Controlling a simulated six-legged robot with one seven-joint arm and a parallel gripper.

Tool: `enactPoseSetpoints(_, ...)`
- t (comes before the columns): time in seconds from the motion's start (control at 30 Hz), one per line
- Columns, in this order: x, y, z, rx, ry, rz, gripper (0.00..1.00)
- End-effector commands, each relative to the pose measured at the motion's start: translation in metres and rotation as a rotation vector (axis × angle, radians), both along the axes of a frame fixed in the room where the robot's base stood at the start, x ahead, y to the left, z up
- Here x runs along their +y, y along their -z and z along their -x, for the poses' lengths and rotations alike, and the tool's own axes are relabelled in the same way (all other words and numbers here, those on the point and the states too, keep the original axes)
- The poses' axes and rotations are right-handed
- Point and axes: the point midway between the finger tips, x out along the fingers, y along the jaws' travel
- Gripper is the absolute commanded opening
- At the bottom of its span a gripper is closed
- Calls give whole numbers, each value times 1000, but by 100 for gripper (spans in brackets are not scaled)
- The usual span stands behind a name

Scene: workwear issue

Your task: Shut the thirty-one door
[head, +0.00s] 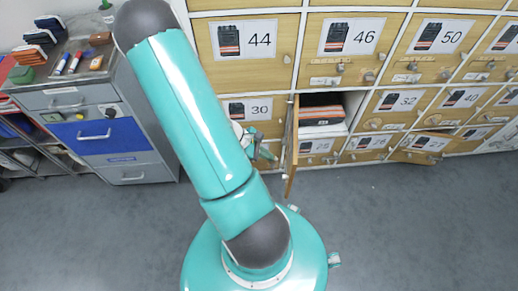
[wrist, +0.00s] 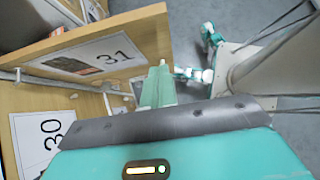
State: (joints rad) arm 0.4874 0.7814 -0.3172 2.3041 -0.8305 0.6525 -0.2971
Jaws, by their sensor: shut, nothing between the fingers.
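The thirty-one door (head: 291,145) stands swung well out from the locker front, seen nearly edge-on in the head view. Its compartment (head: 322,112) is open to the right of it, with dark folded items inside. In the wrist view the outer face of the door (wrist: 150,35) shows, with its 31 label. My gripper (wrist: 157,85) is shut and empty. It is close by the label side of the door; I cannot tell whether it touches. In the head view my arm partly hides the gripper (head: 258,147), left of the door.
The thirty door (head: 252,109) is shut beside it and shows large in the wrist view (wrist: 45,135). The twenty-seven door (head: 422,146) is ajar at lower right. A grey drawer cabinet (head: 130,162) stands at left. The grey floor (head: 400,230) in front is clear.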

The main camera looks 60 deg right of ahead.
Motion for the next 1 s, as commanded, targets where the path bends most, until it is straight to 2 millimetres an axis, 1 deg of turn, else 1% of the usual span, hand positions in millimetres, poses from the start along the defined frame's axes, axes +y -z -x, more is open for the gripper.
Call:
enactPoseSetpoints(0.03,-2,8,9,5,1,-3,0)
enactPoseSetpoints(0.17,-8,24,26,4,4,-2,0)
enactPoseSetpoints(0.3,-16,22,45,0,2,-1,0)
enactPoseSetpoints(0.4,-19,21,54,0,2,1,0)
enactPoseSetpoints(0.53,-21,21,58,-1,1,0,0)
enactPoseSetpoints(1.0,-21,21,57,-1,-2,0,0)
